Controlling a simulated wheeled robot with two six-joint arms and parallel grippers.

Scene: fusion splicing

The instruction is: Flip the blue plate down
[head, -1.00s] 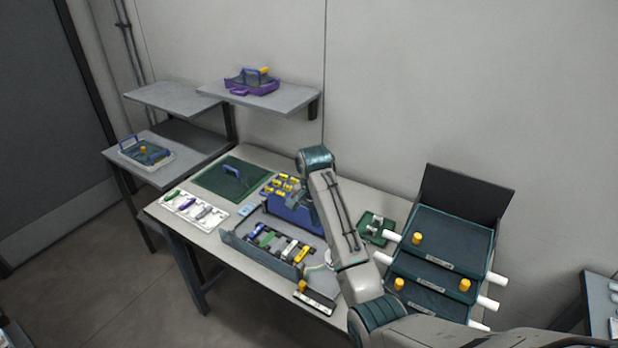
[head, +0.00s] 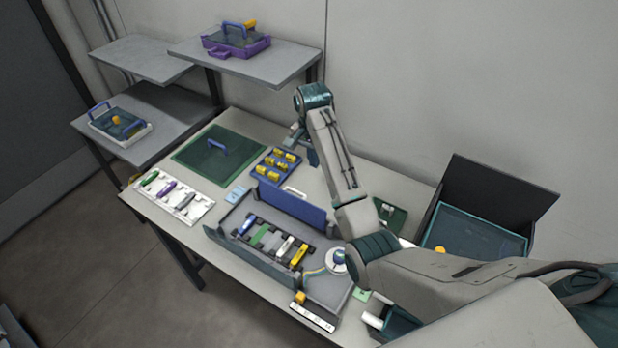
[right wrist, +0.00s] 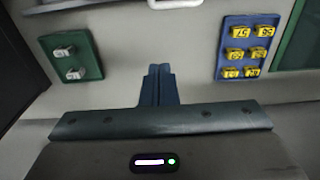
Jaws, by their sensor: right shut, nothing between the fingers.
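The blue plate (head: 290,207) stands upright along the back of the grey tray (head: 262,263) in the head view. A white handle (head: 296,192) shows at its top edge; a white handle also shows at the top of the right wrist view (right wrist: 175,3). My right gripper (head: 311,155) is over the table behind the plate, on the wall side, apart from it. In the right wrist view its fingers (right wrist: 160,70) are together and hold nothing. My left gripper is not in view.
A blue block of yellow pieces (head: 276,164) and a green mat with a handle (head: 208,155) lie left of my right gripper. A small green tray (right wrist: 73,56) lies on its other side. A dark open box (head: 487,205) stands at right. My right arm hides part of the table.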

